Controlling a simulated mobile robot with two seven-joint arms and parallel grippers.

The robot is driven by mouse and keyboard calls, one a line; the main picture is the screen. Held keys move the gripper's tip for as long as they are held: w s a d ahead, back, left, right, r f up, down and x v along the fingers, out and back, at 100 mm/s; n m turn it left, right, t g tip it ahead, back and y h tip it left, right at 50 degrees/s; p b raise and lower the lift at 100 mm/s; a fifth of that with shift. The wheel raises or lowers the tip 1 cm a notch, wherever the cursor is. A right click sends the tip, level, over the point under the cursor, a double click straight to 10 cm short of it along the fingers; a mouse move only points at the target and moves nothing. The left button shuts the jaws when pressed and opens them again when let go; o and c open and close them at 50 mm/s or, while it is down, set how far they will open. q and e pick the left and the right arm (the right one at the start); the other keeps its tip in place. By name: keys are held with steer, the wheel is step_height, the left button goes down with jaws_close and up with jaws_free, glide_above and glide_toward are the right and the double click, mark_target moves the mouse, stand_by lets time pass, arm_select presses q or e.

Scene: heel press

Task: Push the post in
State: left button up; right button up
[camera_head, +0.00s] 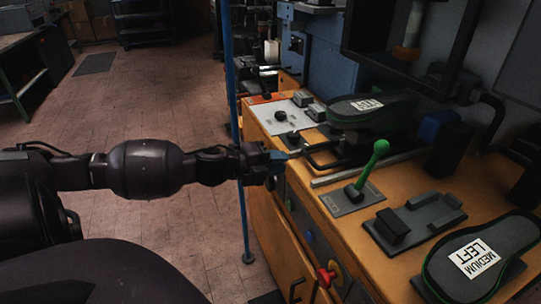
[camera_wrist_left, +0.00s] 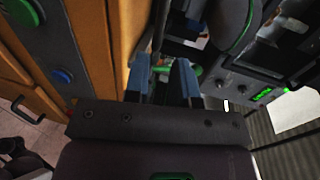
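My left gripper (camera_head: 282,160) is at the front edge of the bench, level with a black bar handle (camera_head: 322,158). In the left wrist view its two blue-grey fingers (camera_wrist_left: 162,78) stand apart, with dark bar-like parts beyond them; contact cannot be told. Behind the handle, a dark shoe form with a white label (camera_head: 366,105) is mounted at the press. The post under this form is mostly hidden, and I cannot make it out clearly. My right gripper is not in view.
A green-knobbed lever (camera_head: 373,166) stands right of the handle. A grey fixture (camera_head: 420,216) and a "MEDIUM LEFT" shoe form (camera_head: 478,262) lie nearer on the bench. A blue upright pole (camera_head: 236,105) stands behind the gripper.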

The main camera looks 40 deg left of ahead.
arm_select(q)
steer(key=shift+s+a+r, duration=0.1)
steer(key=shift+s+a, duration=0.1)
steer(key=shift+s, duration=0.35)
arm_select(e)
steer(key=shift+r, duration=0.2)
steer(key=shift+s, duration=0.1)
